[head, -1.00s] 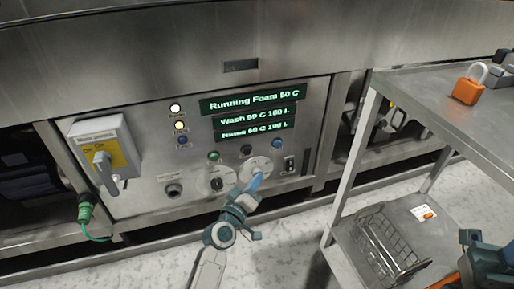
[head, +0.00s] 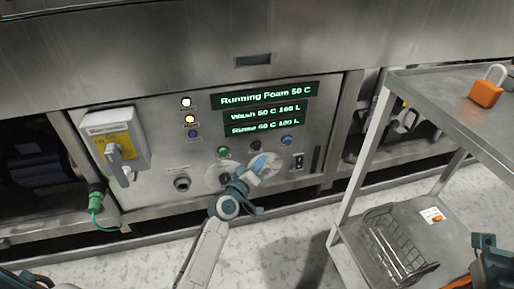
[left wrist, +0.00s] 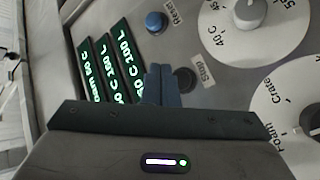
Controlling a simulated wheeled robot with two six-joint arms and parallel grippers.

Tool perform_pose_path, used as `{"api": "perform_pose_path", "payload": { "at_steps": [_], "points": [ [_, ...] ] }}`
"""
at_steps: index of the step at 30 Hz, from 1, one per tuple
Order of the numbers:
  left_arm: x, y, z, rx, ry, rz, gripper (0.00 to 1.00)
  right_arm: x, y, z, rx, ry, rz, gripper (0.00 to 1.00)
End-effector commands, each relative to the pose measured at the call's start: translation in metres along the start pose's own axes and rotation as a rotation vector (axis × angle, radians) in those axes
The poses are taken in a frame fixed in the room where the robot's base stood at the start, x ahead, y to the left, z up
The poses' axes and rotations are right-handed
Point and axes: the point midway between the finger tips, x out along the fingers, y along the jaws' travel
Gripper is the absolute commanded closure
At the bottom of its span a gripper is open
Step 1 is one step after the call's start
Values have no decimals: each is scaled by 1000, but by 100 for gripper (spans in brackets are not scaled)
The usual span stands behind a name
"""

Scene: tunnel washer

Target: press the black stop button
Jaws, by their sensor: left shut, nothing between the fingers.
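The black stop button (head: 255,145) sits on the steel control panel, between a green button and a blue one. In the left wrist view the stop button (left wrist: 185,80) shows beside its "Stop" label. My left gripper (head: 259,161) is shut and empty, just below the button in the head view and in front of the right dial. In the left wrist view its closed fingertips (left wrist: 160,72) are immediately left of the button and overlap its edge. I cannot tell whether they touch it. A part of my right arm shows at the lower right; its jaws cannot be made out.
Close by are the blue reset button (left wrist: 155,22), the green button (head: 223,151) and two white dials (left wrist: 285,110). A grey switch box (head: 115,143) is at the left. A steel cart (head: 450,95) with an orange padlock (head: 487,88) stands at the right.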

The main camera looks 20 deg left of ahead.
Motion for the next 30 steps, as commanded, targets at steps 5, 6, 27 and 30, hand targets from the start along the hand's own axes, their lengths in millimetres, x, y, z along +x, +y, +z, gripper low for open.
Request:
{"api": "perform_pose_path", "payload": {
  "at_steps": [5,6,27,30],
  "points": [
    [13,-10,-9,1,0,1,100,-6,0,1,-2,-4,0,64],
    [15,-12,-10,1,0,0,100,-6,0,1,-3,-4,1,64],
    [19,-14,-13,0,0,0,100,-3,0,1,-5,6,11,64],
    [19,-14,-13,0,0,0,100,-4,0,1,-5,4,10,64]
  ]
}}
